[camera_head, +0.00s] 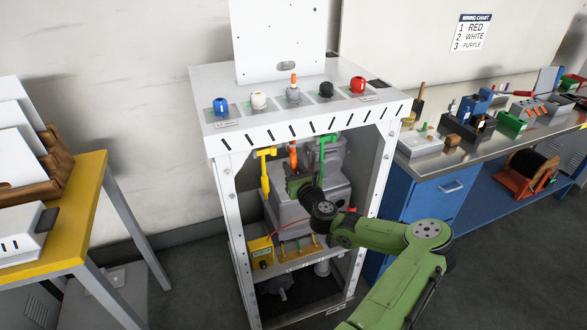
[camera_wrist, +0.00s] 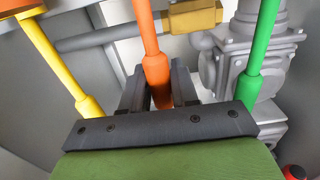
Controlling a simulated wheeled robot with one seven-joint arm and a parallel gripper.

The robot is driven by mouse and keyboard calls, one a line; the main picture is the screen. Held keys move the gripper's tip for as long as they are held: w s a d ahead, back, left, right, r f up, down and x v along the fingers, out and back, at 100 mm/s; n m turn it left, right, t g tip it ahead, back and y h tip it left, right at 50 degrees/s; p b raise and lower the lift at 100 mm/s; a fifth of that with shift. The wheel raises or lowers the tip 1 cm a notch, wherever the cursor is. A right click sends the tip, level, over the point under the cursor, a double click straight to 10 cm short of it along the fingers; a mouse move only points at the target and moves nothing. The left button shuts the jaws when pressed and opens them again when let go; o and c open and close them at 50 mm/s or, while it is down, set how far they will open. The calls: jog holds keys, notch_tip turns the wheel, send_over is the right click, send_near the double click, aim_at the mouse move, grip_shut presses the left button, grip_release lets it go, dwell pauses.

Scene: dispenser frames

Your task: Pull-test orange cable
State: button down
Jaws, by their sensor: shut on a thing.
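The orange cable (camera_wrist: 146,38) hangs down in the middle of the wrist view and widens into a thicker orange sleeve. My gripper (camera_wrist: 160,90) is shut on this sleeve, with a dark finger on each side of it. The lower end of the cable is hidden behind my gripper. In the head view the orange cable (camera_head: 293,154) shows under the top of the white dispenser frame (camera_head: 224,190), and my gripper (camera_head: 298,182) reaches in through the open front just below it.
A yellow cable (camera_wrist: 62,65) hangs to the left and a green cable (camera_wrist: 259,55) to the right, both close to my gripper. Grey machinery (camera_head: 325,192) fills the space behind. A steel workbench (camera_head: 440,165) stands at right.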

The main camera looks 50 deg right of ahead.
jog(key=shift+f+p, duration=0.3)
jog(key=shift+p, duration=0.15)
dwell(0.3)
grip_release()
jog(key=shift+r, duration=0.2)
jog(key=b+v, duration=0.1)
jog(key=v, duration=0.9)
jog(key=shift+b, duration=0.35)
dwell(0.5)
